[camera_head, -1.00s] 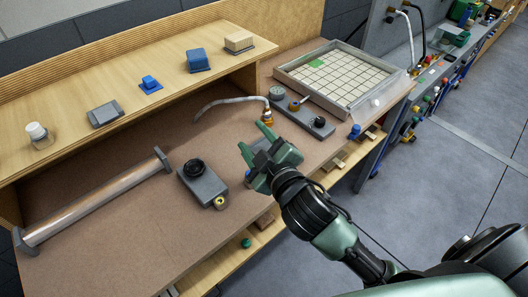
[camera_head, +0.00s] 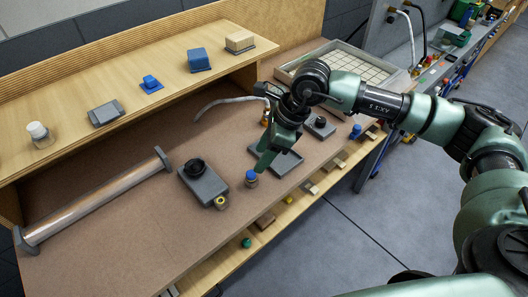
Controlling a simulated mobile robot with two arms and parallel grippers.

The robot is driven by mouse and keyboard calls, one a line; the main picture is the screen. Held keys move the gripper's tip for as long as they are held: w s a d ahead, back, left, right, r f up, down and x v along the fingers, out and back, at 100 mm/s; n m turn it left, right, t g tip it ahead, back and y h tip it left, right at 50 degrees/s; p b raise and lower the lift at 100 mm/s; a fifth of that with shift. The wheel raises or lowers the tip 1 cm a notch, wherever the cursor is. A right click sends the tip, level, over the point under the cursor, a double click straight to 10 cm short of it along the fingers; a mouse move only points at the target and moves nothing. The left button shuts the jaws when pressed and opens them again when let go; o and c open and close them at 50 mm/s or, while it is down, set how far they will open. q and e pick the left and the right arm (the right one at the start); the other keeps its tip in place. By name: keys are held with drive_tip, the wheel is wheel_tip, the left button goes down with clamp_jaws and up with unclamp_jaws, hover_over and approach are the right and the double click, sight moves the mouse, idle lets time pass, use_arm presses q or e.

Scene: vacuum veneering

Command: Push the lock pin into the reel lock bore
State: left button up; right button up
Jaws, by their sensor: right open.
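My right gripper (camera_head: 270,157) hangs over the bench with its green fingers pointing down, open, above a grey tray and close to a small blue-capped piece (camera_head: 251,175). I cannot tell whether it touches either. A long metallic roll (camera_head: 95,205) lies between grey end brackets at the left and may be the reel. A grey block (camera_head: 210,187) with a black round knob (camera_head: 194,167) stands right of it, with a small yellow-topped piece (camera_head: 221,202) at its front corner. I cannot make out which piece is the lock pin, nor the lock bore. My left gripper is out of view.
The grey tray (camera_head: 290,163) lies under my right arm. A shelf (camera_head: 165,98) at the back holds several small blocks. A white-tiled frame (camera_head: 370,75) at the back right is partly hidden by my arm. A curved hose (camera_head: 215,104) lies behind.

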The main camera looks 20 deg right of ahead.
sight(251, 173)
drive_tip(key=p+x, duration=0.2)
drive_tip(key=x, duration=0.4)
drive_tip(key=shift+w+d+f, duration=0.15)
drive_tip(key=shift+w+a+f, duration=0.1)
drive_tip(key=shift+a+f, duration=0.15)
drive_tip(key=shift+f, duration=0.45)
clamp_jaws()
drive_tip(key=c, duration=0.9)
unclamp_jaws()
clamp_jaws()
drive_tip(key=shift+r, duration=0.1)
